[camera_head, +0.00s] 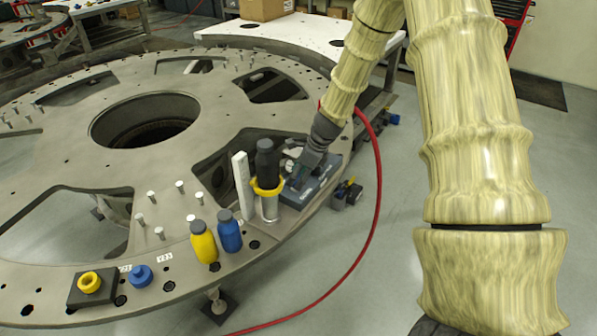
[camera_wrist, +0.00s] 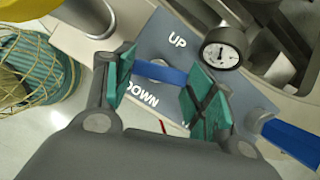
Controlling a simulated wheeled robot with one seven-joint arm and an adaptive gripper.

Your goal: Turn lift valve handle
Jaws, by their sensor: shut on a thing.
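The lift valve handle (camera_wrist: 165,74) is a blue lever on a grey panel (camera_wrist: 180,22) marked UP and DOWN, in the middle of the wrist view. It lies nearly level, tilted slightly, between the two words. My gripper (camera_wrist: 160,88) has green pads on either side of it and is shut on the handle. The pads hide the handle's ends. In the head view my gripper (camera_head: 299,177) is over the grey panel (camera_head: 318,187) at the turret plate's right edge, and the handle cannot be made out there.
A round gauge (camera_wrist: 221,54) sits right of UP. Another blue lever (camera_wrist: 291,141) is at the lower right. In the head view a black-topped cylinder in a yellow ring (camera_head: 268,187) and a white block (camera_head: 243,186) stand just left of my gripper.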

